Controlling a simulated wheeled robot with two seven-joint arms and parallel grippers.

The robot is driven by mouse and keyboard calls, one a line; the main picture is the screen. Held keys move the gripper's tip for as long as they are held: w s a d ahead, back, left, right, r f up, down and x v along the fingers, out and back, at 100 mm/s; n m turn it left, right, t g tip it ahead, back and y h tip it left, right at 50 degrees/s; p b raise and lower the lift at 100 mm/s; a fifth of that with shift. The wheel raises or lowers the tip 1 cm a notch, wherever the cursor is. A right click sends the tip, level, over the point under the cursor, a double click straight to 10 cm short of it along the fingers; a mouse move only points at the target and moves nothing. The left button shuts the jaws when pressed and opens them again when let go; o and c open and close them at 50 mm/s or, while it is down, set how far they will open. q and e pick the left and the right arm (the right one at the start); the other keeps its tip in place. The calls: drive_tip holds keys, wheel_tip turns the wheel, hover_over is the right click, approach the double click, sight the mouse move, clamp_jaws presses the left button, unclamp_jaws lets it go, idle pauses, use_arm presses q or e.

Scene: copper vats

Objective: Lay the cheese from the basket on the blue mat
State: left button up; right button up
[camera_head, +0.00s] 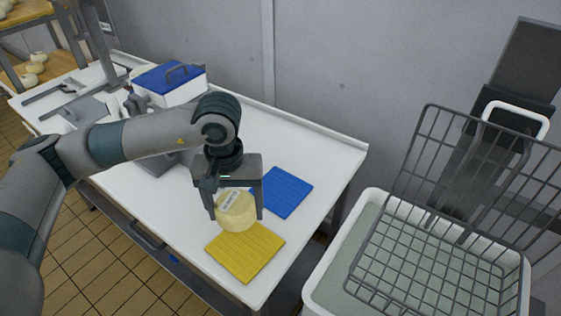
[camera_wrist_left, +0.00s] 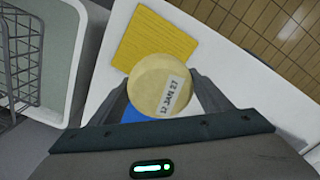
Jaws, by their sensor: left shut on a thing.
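The pale yellow round cheese (camera_head: 236,214) carries a white label with dark print. My left gripper (camera_head: 237,208) is shut on it, with a finger on each side. In the head view the cheese shows between the blue mat (camera_head: 288,191) and the yellow mat (camera_head: 245,251). In the left wrist view the cheese (camera_wrist_left: 158,86) sits between the fingers, and the label faces the camera. There the blue mat (camera_wrist_left: 135,115) is mostly hidden behind the cheese and gripper. The wire basket (camera_head: 430,270) looks empty. My right gripper is not in view.
The basket stands over a white tub (camera_head: 313,283) right of the white table (camera_head: 325,160). A white box with a blue lid (camera_head: 168,76) and grey equipment stand at the table's far left. The blue mat's visible surface is bare. A wall runs behind the table.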

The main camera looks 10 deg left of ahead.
use_arm(q)
drive_tip(key=w+d+n+p, duration=0.4)
drive_tip(key=w+n, duration=0.5)
drive_tip(key=n, duration=0.1)
drive_tip(key=n+p, duration=0.3)
drive_tip(key=n, duration=0.9)
approach(281, 189)
drive_tip(key=shift+w+f, duration=0.1)
drive_tip(key=shift+w, duration=0.05)
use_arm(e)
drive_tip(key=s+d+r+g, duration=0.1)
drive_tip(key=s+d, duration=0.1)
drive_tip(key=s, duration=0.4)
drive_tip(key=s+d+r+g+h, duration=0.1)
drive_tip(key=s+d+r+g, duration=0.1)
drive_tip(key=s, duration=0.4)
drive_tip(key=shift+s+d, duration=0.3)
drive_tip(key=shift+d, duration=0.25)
use_arm(q)
drive_tip(key=shift+f, duration=0.1)
drive_tip(key=shift+f+b, duration=0.75)
drive_tip(key=shift+f, duration=1.35)
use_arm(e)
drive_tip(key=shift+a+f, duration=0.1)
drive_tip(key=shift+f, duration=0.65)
use_arm(q)
drive_tip(key=shift+f+b, duration=0.8)
drive_tip(key=shift+b, duration=0.05)
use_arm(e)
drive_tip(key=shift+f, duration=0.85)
